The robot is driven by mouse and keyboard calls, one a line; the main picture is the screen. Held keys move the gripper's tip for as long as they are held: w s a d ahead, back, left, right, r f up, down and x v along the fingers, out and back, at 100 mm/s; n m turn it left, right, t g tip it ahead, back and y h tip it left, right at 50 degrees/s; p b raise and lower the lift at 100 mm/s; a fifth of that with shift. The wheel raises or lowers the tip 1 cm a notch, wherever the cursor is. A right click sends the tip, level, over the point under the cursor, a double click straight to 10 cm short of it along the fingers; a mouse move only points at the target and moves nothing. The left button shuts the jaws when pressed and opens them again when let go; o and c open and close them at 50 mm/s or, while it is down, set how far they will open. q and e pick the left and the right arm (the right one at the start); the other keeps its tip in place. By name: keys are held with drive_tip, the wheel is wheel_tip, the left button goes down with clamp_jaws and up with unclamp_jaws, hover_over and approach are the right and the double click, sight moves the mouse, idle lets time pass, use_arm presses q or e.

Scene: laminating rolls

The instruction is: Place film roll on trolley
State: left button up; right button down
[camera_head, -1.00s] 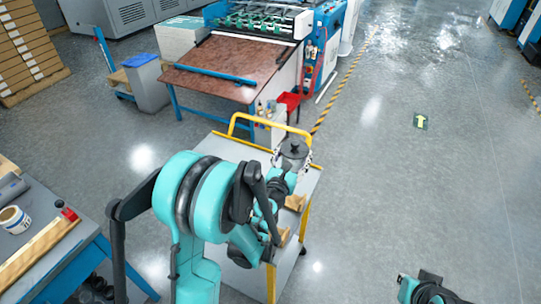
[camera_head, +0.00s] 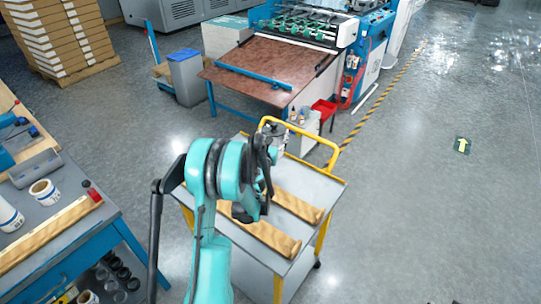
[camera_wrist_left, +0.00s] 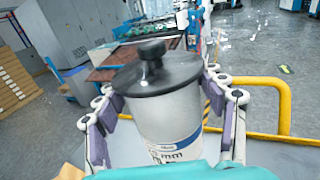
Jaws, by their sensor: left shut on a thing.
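The film roll (camera_wrist_left: 168,115) is a white cylinder with a printed label and a black knobbed disc on its upper end. It stands roughly upright between the fingers of my left gripper (camera_wrist_left: 162,118), which is shut on it. In the head view the roll (camera_head: 273,137) shows partly behind my left arm, near the trolley's far-left part. The trolley (camera_head: 318,182) has a grey top, yellow frame and handle. Two wooden rests (camera_head: 298,206) (camera_head: 268,238) lie on its top; my left arm hides part of them. I cannot tell the roll's height above the top. My right gripper is not in view.
A blue workbench (camera_head: 75,250) with rolls and a wooden strip stands at left. A machine with a brown table (camera_head: 265,75) is behind the trolley. A grey bin (camera_head: 186,78) stands beside it. The floor to the right is clear.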

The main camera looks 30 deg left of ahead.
use_arm(q)
drive_tip(key=w+a+f+b, duration=0.4)
drive_tip(key=a+f+b, duration=0.1)
drive_tip(key=a+f, duration=0.4)
drive_tip(key=shift+w+f, duration=0.4)
drive_tip(key=shift+f, duration=0.4)
drive_tip(key=o, duration=1.8)
drive_tip(key=shift+a, duration=0.1)
drive_tip(key=shift+o, duration=0.2)
drive_tip(key=shift+r, duration=0.15)
